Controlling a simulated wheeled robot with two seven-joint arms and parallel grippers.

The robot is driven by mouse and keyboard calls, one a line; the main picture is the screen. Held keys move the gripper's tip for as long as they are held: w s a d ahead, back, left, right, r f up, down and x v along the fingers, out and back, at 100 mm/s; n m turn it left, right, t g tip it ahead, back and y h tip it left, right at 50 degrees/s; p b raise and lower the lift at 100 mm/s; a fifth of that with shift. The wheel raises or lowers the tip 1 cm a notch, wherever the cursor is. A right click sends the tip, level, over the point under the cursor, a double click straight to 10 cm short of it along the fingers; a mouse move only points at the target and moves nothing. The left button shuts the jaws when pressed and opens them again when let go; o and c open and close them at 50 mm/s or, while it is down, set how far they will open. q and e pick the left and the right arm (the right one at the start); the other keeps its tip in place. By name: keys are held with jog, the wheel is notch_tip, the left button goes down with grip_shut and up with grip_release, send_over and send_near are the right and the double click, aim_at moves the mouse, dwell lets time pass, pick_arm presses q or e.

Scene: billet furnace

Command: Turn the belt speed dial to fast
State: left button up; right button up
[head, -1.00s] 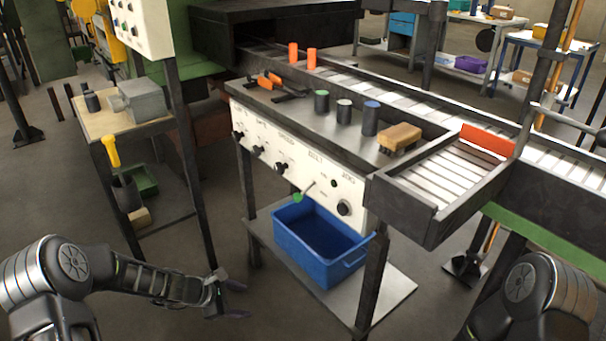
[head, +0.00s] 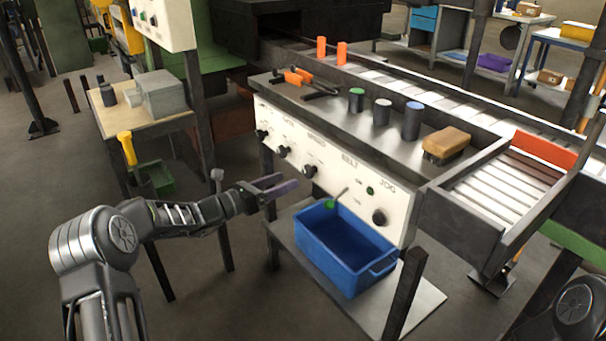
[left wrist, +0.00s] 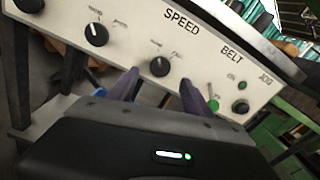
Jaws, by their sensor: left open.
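The white control panel (head: 345,178) carries a row of black dials along the front of the grey bench. The dial under the SPEED label (head: 310,171) is round and black; in the left wrist view this speed dial (left wrist: 160,66) has its white mark pointing up and slightly left. My left gripper (head: 284,183) is open and empty, in front of the panel, a little left of and below the speed dial. In the left wrist view its two fingertips (left wrist: 160,77) point at the panel on either side of that dial, apart from it. My right gripper is out of view.
A toggle lever with a green tip (head: 332,203) sticks out right of the speed dial, near a green button (head: 370,190) and black JOG knob (head: 379,217). A blue bin (head: 345,270) stands on the shelf below. A small side table (head: 115,120) is at left.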

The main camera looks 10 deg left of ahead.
aim_at(306, 173)
pick_arm(q)
jog(key=x, duration=0.7)
grip_shut()
dwell(0.6)
